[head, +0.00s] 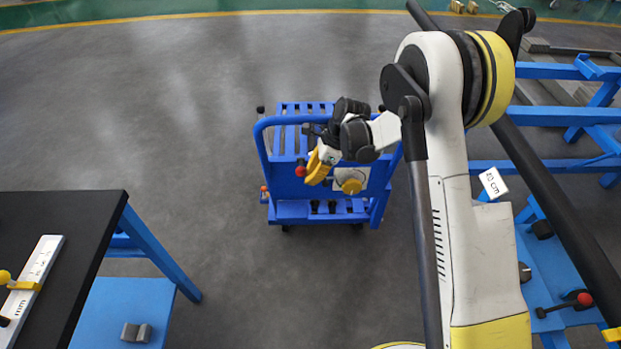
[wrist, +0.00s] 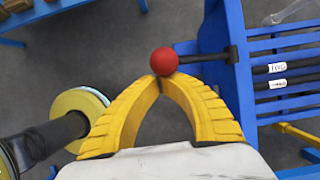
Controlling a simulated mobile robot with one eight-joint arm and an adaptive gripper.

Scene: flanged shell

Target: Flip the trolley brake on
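The blue trolley (head: 290,208) stands on the grey floor in the middle of the head view. A red ball knob (head: 300,171) shows at its near panel, just left of my yellow gripper fingers (head: 315,168). In the wrist view the red ball (wrist: 164,61) sits on the end of a dark rod (wrist: 208,57) that runs right to the trolley's blue panel (wrist: 236,70). My gripper's fingertips (wrist: 160,81) are together, right at the ball's lower edge. The ball is not between the fingers. Whether the tips touch it I cannot tell.
A yellow dial (head: 352,186) on a pale plate is on the trolley panel, right of my gripper. A small orange-red knob (head: 264,189) is at the trolley's left side. A black-topped table (head: 90,225) stands at left, blue frames (head: 565,118) at right. Floor left of the trolley is clear.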

